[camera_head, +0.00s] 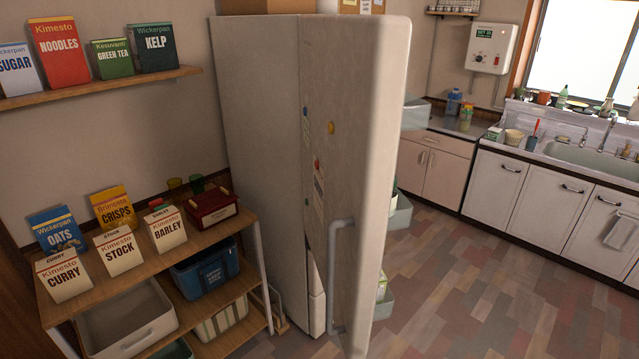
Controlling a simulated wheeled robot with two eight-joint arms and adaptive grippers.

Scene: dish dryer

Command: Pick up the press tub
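No label that I can read names a press tub, so I cannot tell which container it is. A blue tub (204,276) with dark lettering sits on the middle shelf of the wooden rack at the left. A white tub (128,327) with a handle stands to its left, nearer to me. A cream, green-striped container (221,317) sits below the blue tub. Part of a green container (172,350) shows at the bottom edge. A dark red box (211,207) is on the rack's top. Neither of my grippers is in view.
The rack (190,258) also holds several food boxes. A large white fridge (262,130) stands beside it, its door (357,130) swung open towards me, with door bins showing at the right. Patterned floor (480,290) is clear before the sink counter (530,155).

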